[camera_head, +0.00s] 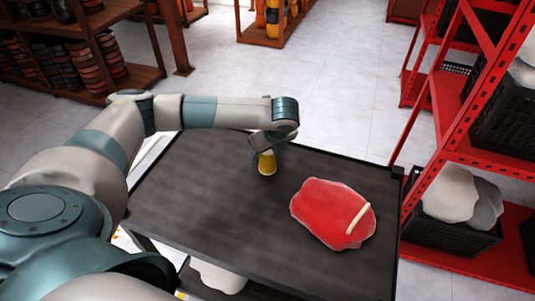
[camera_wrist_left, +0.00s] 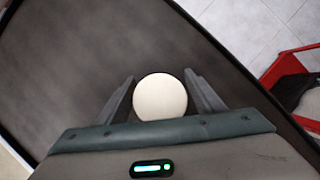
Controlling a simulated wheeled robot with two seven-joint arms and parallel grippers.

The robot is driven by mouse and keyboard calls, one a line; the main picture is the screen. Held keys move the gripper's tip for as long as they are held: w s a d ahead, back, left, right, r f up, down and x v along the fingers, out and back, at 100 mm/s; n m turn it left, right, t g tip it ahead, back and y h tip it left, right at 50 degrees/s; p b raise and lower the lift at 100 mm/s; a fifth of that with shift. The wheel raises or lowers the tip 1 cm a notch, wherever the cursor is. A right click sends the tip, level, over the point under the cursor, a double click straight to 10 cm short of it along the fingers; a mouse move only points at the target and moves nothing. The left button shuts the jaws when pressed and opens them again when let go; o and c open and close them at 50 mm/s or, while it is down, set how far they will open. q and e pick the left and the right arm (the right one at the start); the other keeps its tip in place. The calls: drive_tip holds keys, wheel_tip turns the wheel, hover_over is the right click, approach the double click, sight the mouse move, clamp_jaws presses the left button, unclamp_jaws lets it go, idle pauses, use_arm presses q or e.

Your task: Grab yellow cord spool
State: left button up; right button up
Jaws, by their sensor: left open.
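The yellow cord spool (camera_head: 267,163) stands upright on the dark table (camera_head: 190,200), near its far edge. In the left wrist view its round, pale top (camera_wrist_left: 160,98) shows between the two fingers. My left gripper (camera_head: 262,147) is above and around the spool, pointing down. In the left wrist view the left gripper (camera_wrist_left: 160,88) is open, with one finger on each side of the spool. A narrow gap shows beside the fingers, and I cannot tell whether either touches it. My right gripper is not in view.
A red cut of meat (camera_head: 325,210) with a pale bone lies on the table to the right of the spool. A red shelf rack (camera_head: 455,120) with dark crates stands at the right. Brown shelves (camera_head: 95,45) stand at the far left. The table's left part is clear.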

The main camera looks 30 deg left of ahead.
use_arm(q)
drive_tip(key=shift+w+a+f, duration=0.1)
drive_tip(key=shift+f, duration=0.15)
drive_tip(key=c, duration=1)
drive_tip(key=shift+r, duration=0.1)
